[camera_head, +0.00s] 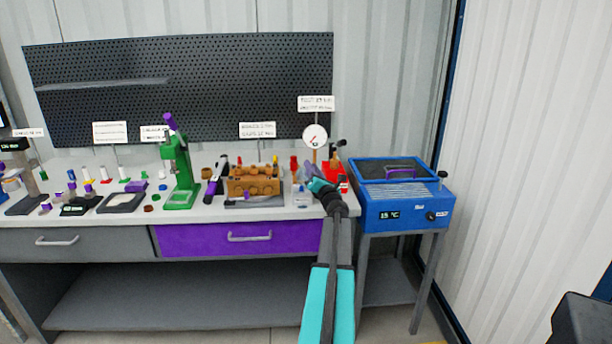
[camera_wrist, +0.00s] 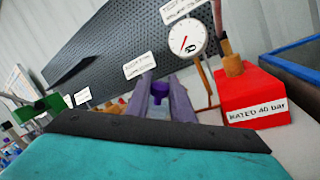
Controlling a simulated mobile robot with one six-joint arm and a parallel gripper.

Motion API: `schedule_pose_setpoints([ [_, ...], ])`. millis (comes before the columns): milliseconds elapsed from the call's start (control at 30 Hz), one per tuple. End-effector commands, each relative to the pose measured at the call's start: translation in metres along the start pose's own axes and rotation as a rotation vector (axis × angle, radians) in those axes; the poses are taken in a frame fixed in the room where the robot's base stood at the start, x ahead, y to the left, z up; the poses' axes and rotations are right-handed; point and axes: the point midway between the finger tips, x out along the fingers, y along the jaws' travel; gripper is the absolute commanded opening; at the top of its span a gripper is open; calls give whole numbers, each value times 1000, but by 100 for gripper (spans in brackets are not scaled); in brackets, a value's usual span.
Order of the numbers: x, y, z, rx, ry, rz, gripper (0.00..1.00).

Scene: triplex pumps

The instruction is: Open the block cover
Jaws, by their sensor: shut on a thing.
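The blue block unit (camera_head: 410,212) stands at the right in the head view, with a display reading 15 °C. Its blue-framed cover (camera_head: 372,161) with a purple handle (camera_head: 400,172) is on top; I cannot tell whether it is fully down. My gripper (camera_head: 309,170) is over the bench's right end, left of the unit and apart from the cover. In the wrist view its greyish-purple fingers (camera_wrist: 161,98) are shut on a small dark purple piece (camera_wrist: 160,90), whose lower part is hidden.
A red block marked "RATED 40 bar" (camera_wrist: 255,98) and a dial gauge (camera_head: 315,136) stand close to my gripper. A brown pump block (camera_head: 253,181) and green press (camera_head: 177,172) stand farther left on the bench. The pegboard (camera_head: 200,80) is behind.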

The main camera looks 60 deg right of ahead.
Motion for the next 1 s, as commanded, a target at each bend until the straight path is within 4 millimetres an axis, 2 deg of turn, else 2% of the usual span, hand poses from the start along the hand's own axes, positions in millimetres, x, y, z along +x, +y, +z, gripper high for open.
schedule_pose_setpoints([
  [500, -11, -35, 16, 416, -136, -1, 0],
  [700, -13, -41, 19, 500, -163, -1, 0],
  [1000, -14, -44, 20, 535, -175, -2, 0],
])
